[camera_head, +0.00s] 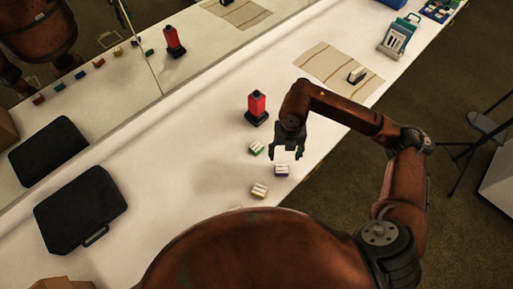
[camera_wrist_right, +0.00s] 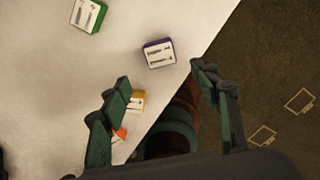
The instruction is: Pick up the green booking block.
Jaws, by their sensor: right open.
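The green booking block (camera_head: 256,148) is a small block with a white face, lying on the white table, left of my right gripper (camera_head: 287,156). In the right wrist view the green block (camera_wrist_right: 88,15) is at the upper left, outside the jaws. My right gripper (camera_wrist_right: 160,78) is open and empty, its fingers pointing down near a purple block (camera_head: 281,170). In the wrist view the purple block (camera_wrist_right: 159,53) appears just beyond the fingertips. My left gripper is not in view.
A yellow block (camera_head: 259,190) and an orange one (camera_wrist_right: 120,134) lie closer to me. A red and black upright object (camera_head: 257,108) stands behind the green block. A black case (camera_head: 82,210) lies left, a striped mat (camera_head: 322,62) behind. A mirror runs along the back.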

